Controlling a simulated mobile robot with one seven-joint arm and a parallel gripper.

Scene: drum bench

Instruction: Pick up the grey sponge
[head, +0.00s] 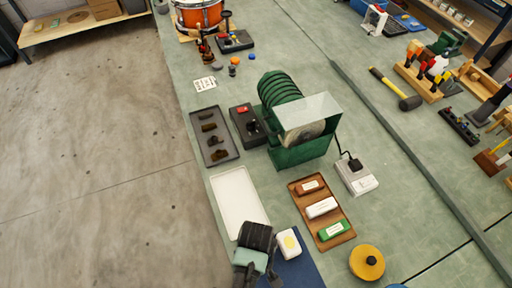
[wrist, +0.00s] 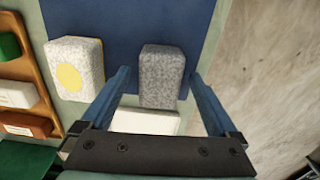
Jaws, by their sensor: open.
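The grey sponge (wrist: 162,77) is a speckled block lying on the blue mat (wrist: 115,18) in the wrist view. My gripper (wrist: 160,76) is open, with one blue finger on each side of the sponge. A gap shows beside each finger, and I cannot tell how far the fingertips are above the mat. In the head view my gripper (head: 258,281) is at the bottom edge over the blue mat (head: 298,270), and it hides the grey sponge.
A white sponge with a yellow dot (head: 288,243) lies close beside my gripper. A white tray (head: 237,200) lies behind it. A wooden tray (head: 341,238) with several labelled bars and a yellow round thing (head: 367,262) are to the right.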

